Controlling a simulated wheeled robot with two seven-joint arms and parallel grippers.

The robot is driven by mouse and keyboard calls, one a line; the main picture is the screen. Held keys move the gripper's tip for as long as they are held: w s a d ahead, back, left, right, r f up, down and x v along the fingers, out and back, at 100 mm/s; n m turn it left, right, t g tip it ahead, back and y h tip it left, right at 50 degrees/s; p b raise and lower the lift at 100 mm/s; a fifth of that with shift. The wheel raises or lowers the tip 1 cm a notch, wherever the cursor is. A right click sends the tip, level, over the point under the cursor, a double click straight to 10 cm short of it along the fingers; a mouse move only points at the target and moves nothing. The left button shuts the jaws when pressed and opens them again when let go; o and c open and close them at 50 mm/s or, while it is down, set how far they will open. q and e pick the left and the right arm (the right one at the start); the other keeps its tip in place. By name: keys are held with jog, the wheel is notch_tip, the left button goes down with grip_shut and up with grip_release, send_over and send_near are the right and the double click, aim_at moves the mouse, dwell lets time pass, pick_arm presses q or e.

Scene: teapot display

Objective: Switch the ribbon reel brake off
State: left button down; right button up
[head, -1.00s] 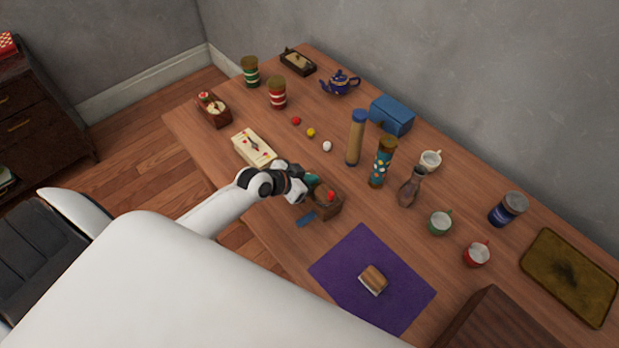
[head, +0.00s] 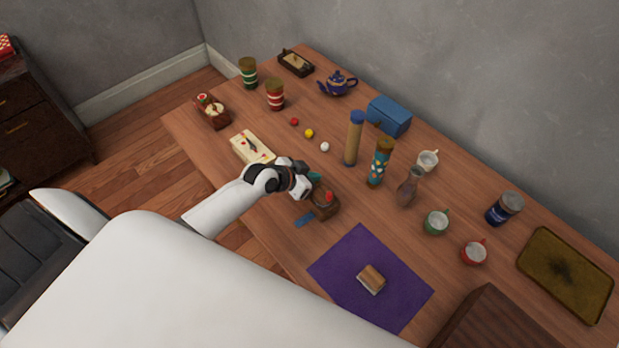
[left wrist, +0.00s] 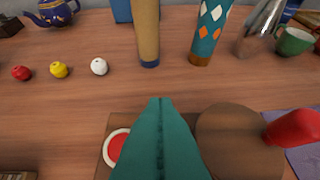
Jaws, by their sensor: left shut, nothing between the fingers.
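The ribbon reel is a small brown wooden box (head: 325,211) near the front middle of the table, with a red part on top and a blue ribbon piece (head: 305,220) beside it. In the left wrist view its wooden disc (left wrist: 238,140) shows, with a red lever (left wrist: 294,128) at the right and a red button in a white ring (left wrist: 115,147) at the left. My left gripper (head: 314,179) is shut and empty; its teal fingers (left wrist: 160,102) appear over the box between button and disc, hiding part of it. Contact cannot be told. My right gripper is not in view.
A cream box (head: 252,148) lies to the left. A purple mat (head: 345,276) with a small block lies in front right. Small balls lie farther back.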

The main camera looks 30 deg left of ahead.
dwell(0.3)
pick_arm(q)
jog(key=r+p, duration=0.3)
jog(key=r, duration=0.1)
jog(key=shift+w+d+p, duration=0.15)
jog(key=shift+w+p, duration=0.15)
jog(key=shift+p, duration=0.1)
jog(key=w+r+b+v, duration=0.1)
jog(key=v, duration=0.9)
jog(key=shift+w+d+r, duration=0.15)
jog(key=shift+d+r, duration=0.1)
